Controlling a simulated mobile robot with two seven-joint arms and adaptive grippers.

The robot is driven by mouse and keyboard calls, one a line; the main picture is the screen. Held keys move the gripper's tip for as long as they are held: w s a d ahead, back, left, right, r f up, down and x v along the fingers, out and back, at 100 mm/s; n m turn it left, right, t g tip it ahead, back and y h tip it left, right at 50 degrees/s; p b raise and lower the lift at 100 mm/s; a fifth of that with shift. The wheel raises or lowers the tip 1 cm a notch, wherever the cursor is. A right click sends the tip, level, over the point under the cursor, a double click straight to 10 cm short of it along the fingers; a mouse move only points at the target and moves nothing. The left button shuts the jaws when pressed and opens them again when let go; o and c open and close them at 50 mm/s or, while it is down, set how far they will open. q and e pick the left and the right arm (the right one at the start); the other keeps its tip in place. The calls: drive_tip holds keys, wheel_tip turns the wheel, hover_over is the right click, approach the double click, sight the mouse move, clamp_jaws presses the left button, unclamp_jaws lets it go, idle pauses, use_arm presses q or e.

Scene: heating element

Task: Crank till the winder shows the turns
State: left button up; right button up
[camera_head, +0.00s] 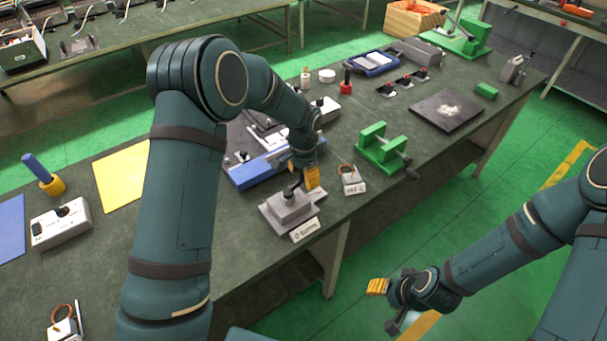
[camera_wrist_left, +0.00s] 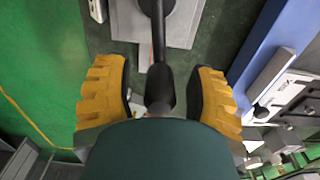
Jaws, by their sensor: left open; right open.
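A grey device (camera_head: 288,208) on a square plate stands near the table's front edge, with a white label plate (camera_head: 304,230) whose print is too small to read. A dark arm with a black handle (camera_wrist_left: 160,90) reaches from it toward my left wrist camera. My left gripper (camera_head: 304,180) is open at the device. In the left wrist view the two yellow-padded fingers (camera_wrist_left: 161,85) stand on either side of the handle, with gaps showing. My right gripper (camera_head: 384,304) is open and empty, over the floor in front of the table. I cannot tell whether the grey device is the winder.
A blue-based fixture (camera_head: 262,172) lies just behind the left gripper. A small white box with a copper ring (camera_head: 352,182) and a green stand with a crank (camera_head: 384,148) are to the right. A dark square plate (camera_head: 446,110) lies farther right. A yellow sheet (camera_head: 122,177) lies at left.

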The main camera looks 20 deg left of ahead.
use_arm(q)
clamp_jaws()
drive_tip(key=shift+d, duration=0.1)
